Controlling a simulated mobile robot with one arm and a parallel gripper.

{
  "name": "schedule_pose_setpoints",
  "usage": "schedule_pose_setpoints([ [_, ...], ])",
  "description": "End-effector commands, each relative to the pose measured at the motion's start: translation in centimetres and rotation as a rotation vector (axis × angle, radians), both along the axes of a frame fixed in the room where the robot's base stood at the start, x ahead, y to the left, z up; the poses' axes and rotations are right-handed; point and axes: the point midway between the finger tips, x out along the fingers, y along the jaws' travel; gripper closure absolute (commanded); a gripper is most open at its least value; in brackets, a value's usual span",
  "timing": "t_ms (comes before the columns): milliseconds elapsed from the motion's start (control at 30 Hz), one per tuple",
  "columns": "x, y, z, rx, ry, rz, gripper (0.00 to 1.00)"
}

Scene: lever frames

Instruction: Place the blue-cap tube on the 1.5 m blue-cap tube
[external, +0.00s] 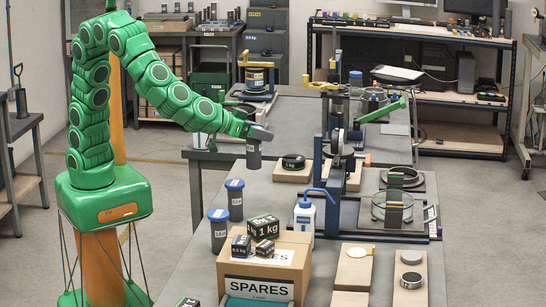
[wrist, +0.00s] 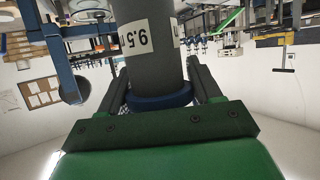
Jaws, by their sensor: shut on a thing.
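My gripper (external: 257,135) is shut on a dark grey tube (external: 254,156) and holds it up in the air above the long table. In the wrist view, the held tube (wrist: 148,45) sits between the two fingers with its blue cap (wrist: 160,100) close to the gripper palm. Its white label appears to read 9.5. Two more grey tubes with blue caps stand upright on the table, lower left of my gripper: a rear one (external: 235,203) and a front one (external: 219,232). Their white labels are too small to read surely, so I cannot tell which is 1.5 m.
A cardboard SPARES box (external: 262,271) with small dark boxes on and around it stands in front of the tubes. A white bottle (external: 304,218) stands right of it. A blue-framed lever stand (external: 335,150) rises right of my gripper. Table surface near the rear tube is clear.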

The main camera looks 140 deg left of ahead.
Motion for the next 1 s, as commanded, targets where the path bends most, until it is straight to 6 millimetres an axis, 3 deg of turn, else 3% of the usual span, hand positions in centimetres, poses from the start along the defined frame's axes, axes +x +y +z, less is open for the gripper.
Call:
schedule_pose_setpoints([
  [400,2.7,-7.5,4.8,-0.002,-0.004,-0.064,0.76],
  [1000,2.9,-17.5,9.1,-0.001,-0.002,-0.134,0.76],
])
